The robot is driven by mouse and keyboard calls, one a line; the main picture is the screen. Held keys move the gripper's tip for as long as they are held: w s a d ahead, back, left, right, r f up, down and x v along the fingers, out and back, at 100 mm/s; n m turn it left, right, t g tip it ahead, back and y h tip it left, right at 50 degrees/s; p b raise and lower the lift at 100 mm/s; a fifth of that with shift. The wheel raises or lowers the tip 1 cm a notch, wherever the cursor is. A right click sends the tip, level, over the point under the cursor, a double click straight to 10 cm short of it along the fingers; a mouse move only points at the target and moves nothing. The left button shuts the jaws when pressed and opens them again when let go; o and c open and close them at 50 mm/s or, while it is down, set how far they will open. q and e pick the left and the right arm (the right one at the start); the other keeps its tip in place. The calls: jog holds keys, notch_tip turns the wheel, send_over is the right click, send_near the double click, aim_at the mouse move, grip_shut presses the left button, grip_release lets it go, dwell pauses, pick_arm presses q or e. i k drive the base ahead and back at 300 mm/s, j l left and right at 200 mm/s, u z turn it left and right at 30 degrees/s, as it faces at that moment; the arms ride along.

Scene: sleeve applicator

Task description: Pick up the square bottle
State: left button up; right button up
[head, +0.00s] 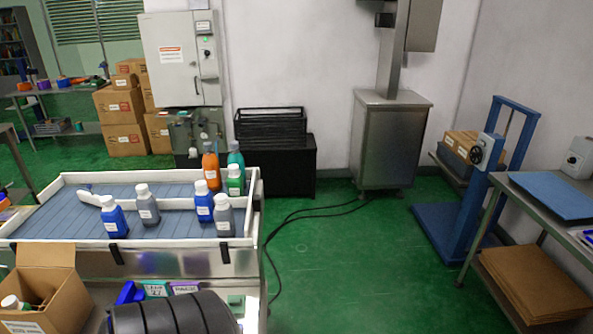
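Several capped bottles stand on a blue-grey slatted conveyor table (60,212) with white rails at the left. A blue bottle (115,223) and a grey bottle (148,211) stand left of another blue bottle (205,211) and another grey bottle (224,222). These four have white caps and box-like bodies, so I cannot tell which one is the square bottle. An orange bottle (211,172), a green bottle (235,184) and a teal bottle (236,160) stand at the right end. Neither of my grippers is in view.
An open cardboard box (55,300) with a white-capped bottle stands at the lower left. A black ribbed shape (172,315) covers the bottom edge. A cable (300,213) crosses open green floor. A steel cabinet (388,140), a blue lift frame (478,200) and a workbench (530,215) stand right.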

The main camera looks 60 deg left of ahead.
aim_at(235, 180)
jog(key=i+l+u, duration=0.1)
jog(key=i, duration=0.3)
jog(key=i+l, duration=0.2)
jog(key=i, duration=0.2)
jog(key=i+u, duration=0.15)
jog(key=u, duration=0.25)
jog(key=i+u, duration=0.15)
jog(key=u, duration=0.25)
jog(key=i+u, duration=0.2)
jog(key=u, duration=0.2)
jog(key=i+l+u, duration=0.1)
jog(key=u, duration=0.3)
